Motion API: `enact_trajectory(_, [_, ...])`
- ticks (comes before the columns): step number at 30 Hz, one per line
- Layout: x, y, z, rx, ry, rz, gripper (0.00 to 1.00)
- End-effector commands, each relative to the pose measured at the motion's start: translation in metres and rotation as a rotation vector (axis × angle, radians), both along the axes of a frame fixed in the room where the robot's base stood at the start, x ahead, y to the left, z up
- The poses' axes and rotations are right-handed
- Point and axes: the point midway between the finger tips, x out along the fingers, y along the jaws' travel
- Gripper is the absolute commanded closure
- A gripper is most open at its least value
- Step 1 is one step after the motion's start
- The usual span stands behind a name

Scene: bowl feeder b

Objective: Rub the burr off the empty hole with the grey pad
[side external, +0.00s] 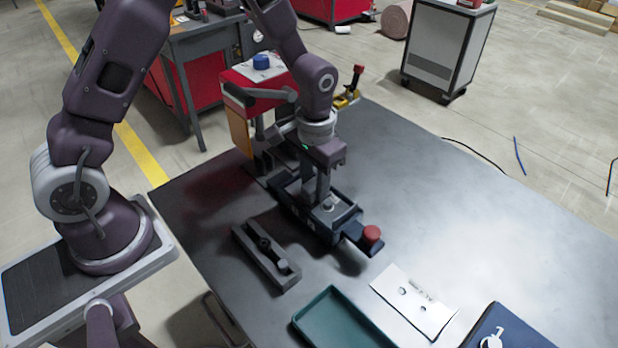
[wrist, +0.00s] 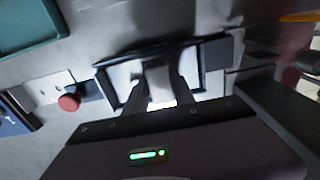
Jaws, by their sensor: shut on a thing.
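My gripper (side external: 323,202) points down into the dark open-topped tray (side external: 290,217) of the feeder on the table. Its fingers are close together on a small pale grey piece (side external: 331,204), low inside the tray; I cannot tell if this is the pad. In the wrist view my fingers (wrist: 160,98) reach over the tray, which shows its dark rim (wrist: 112,92), and the held piece is not clear. A long dark grey block (side external: 254,262) lies in front of the tray, with round features on top. I cannot make out the burr or which hole is empty.
A red knob (side external: 371,234) stands at the tray's end. A white card with dark round marks (side external: 415,301), a green tray (side external: 335,292) and a dark blue box (side external: 520,335) lie nearer the front. The table's right side is clear.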

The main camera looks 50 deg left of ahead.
Motion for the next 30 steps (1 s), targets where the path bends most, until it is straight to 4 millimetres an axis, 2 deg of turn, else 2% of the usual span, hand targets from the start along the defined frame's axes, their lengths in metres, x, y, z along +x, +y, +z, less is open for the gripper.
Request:
enact_trajectory(11, [0.000,-0.001,0.000,0.000,0.000,0.001,1.00])
enact_trajectory(21, [0.000,0.023,0.000,0.000,0.001,0.003,1.00])
enact_trajectory(30, [0.000,0.021,0.000,0.000,0.001,0.000,1.00])
